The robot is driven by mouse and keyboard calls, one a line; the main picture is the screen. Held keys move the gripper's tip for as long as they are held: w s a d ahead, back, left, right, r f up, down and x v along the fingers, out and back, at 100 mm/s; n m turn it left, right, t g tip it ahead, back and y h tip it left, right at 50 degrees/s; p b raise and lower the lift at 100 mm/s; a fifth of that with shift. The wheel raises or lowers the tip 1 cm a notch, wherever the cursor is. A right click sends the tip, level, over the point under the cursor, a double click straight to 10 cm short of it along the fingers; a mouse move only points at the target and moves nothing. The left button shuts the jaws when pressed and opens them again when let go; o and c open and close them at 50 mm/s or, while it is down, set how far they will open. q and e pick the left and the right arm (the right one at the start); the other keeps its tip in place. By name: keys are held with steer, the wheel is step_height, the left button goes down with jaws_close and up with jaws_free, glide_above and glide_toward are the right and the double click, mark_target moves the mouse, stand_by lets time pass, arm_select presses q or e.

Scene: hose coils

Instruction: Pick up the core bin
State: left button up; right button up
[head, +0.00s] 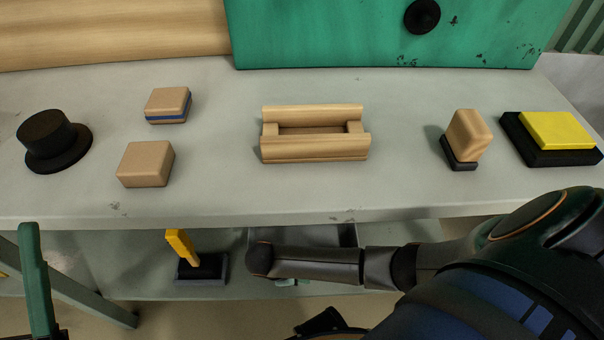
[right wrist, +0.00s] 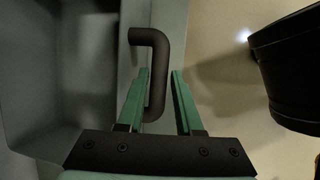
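A grey bin, which I take for the core bin (head: 347,236), sits on the lower shelf under the counter, mostly covered by my right arm in the head view. In the right wrist view the bin (right wrist: 95,60) fills the left side, with its bent dark handle (right wrist: 152,45) standing out from its wall. My right gripper (right wrist: 160,75) is open, its green fingers on either side of the handle, which looks closer to the left finger. A green finger of my left gripper (head: 34,235) shows at the lower left of the head view, away from the bin.
A yellow-handled tool with a dark base (head: 202,267) stands on the lower shelf left of the bin. The counter (head: 225,200) above holds a wooden trough (head: 315,150), several wooden blocks, a black knob (head: 45,135) and a yellow-topped black pad (head: 556,130).

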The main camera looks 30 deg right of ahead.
steer(key=b+x, duration=0.2)
steer(key=x, duration=0.1)
steer(key=b+x, duration=0.1)
steer(key=x, duration=0.1)
steer(key=shift+w+a+f+b, duration=0.2)
steer(key=shift+w+f+b, duration=0.1)
steer(key=shift+b, duration=0.1)
steer(key=shift+r, duration=0.1)
steer(key=shift+c, duration=0.3)
jaws_close()
steer(key=shift+w, duration=0.1)
stand_by(0.5)
